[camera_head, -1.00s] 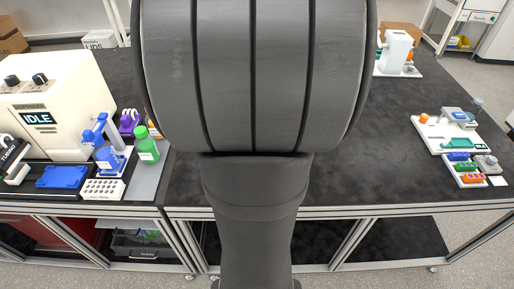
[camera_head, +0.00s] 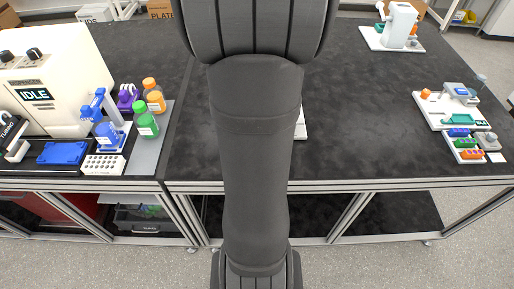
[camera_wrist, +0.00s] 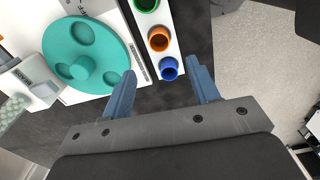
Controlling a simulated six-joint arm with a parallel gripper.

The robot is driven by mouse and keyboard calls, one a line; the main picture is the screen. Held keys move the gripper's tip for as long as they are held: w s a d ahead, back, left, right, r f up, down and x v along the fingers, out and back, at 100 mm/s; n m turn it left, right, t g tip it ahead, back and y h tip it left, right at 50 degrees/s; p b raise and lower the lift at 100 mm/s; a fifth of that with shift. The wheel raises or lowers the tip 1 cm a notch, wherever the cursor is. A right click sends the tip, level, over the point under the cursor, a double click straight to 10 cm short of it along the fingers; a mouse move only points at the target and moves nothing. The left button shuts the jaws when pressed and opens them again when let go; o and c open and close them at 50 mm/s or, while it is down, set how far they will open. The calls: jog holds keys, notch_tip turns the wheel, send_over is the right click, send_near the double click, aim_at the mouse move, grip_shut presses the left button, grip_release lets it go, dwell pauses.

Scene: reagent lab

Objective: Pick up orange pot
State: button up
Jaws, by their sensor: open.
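The orange pot (camera_wrist: 158,40) sits in a narrow white holder (camera_wrist: 176,50) in the wrist view, between a green pot (camera_wrist: 146,4) and a blue pot (camera_wrist: 168,68). Its round open top faces the camera. My gripper (camera_wrist: 161,65) is open, its two blue fingers apart, with nothing held. In the picture, the blue pot lies between the fingertips and the orange pot lies just beyond them. The gripper is not visible in the head view, where my arm covers the middle. I cannot tell the height of the fingers above the pots.
In the wrist view a teal round disc (camera_wrist: 88,55) with recesses stands left of the holder. Small racks (camera_head: 465,145) stand at right. The dark bench (camera_head: 365,120) is mostly clear between.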

notch_tip(320, 180, down, 10)
jog(key=shift+f, duration=0.25)
jog(key=c, duration=1)
jog(key=shift+c, duration=0.2)
jog(key=shift+r, duration=0.1)
